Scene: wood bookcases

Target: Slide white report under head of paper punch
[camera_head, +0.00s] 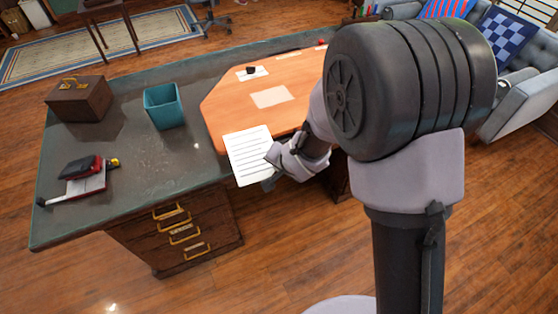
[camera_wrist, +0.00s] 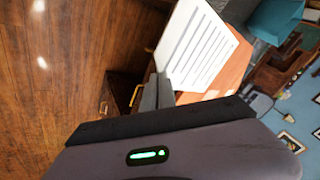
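The white report (camera_head: 248,155), a lined sheet, is at the front left corner of the orange desk top and reaches past its front edge. It also shows in the wrist view (camera_wrist: 198,48). My gripper (camera_head: 272,160) is at the report's right edge. In the wrist view the grey fingers (camera_wrist: 158,92) are close together at the sheet's near corner and look shut on it. The paper punch (camera_head: 82,170), with a dark red and black head over a pale base and a yellow end, stands on the dark desk top at the left. The gap under its head is too small to make out.
The dark desk top (camera_head: 140,150) is clear between punch and report. A teal bin (camera_head: 165,105) and a brown case (camera_head: 78,98) stand behind. The orange top (camera_head: 232,103) bears a pale sheet (camera_head: 271,97) and a small black item (camera_head: 250,70). Drawers (camera_head: 178,225) are below.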

